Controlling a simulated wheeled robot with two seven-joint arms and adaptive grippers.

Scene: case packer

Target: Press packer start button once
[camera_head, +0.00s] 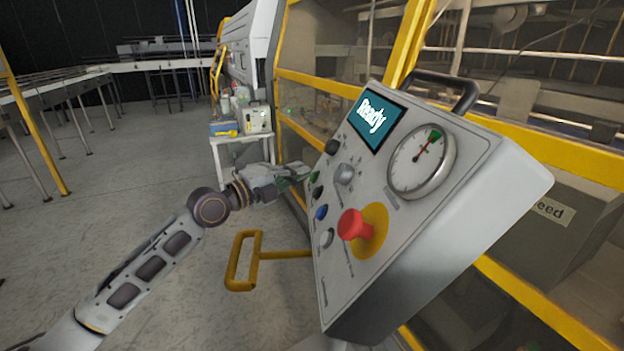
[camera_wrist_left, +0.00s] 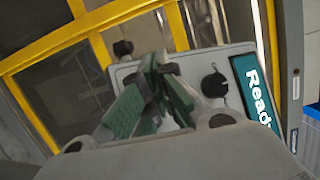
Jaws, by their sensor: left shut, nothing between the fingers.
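The packer control panel (camera_head: 300,230) is a grey tilted box at the right of the head view. Its screen (camera_head: 372,122) reads "Ready"; the screen also shows in the left wrist view (camera_wrist_left: 254,92). A green button (camera_head: 315,177) sits on the panel's left side, with a blue button (camera_head: 321,212) and a white button (camera_head: 327,238) below it. A red mushroom button (camera_head: 352,225) stands on a yellow disc. My left gripper (camera_head: 304,171) is shut and empty, its green-padded fingertips at the panel by the green button. I cannot tell whether they touch. My right gripper is out of view.
A dial gauge (camera_head: 421,161), a black knob (camera_head: 333,146) and a silver knob (camera_head: 344,173) are also on the panel. A yellow handle (camera_head: 243,262) sticks out left of the panel. Yellow-framed machine guarding (camera_head: 345,92) stands behind.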

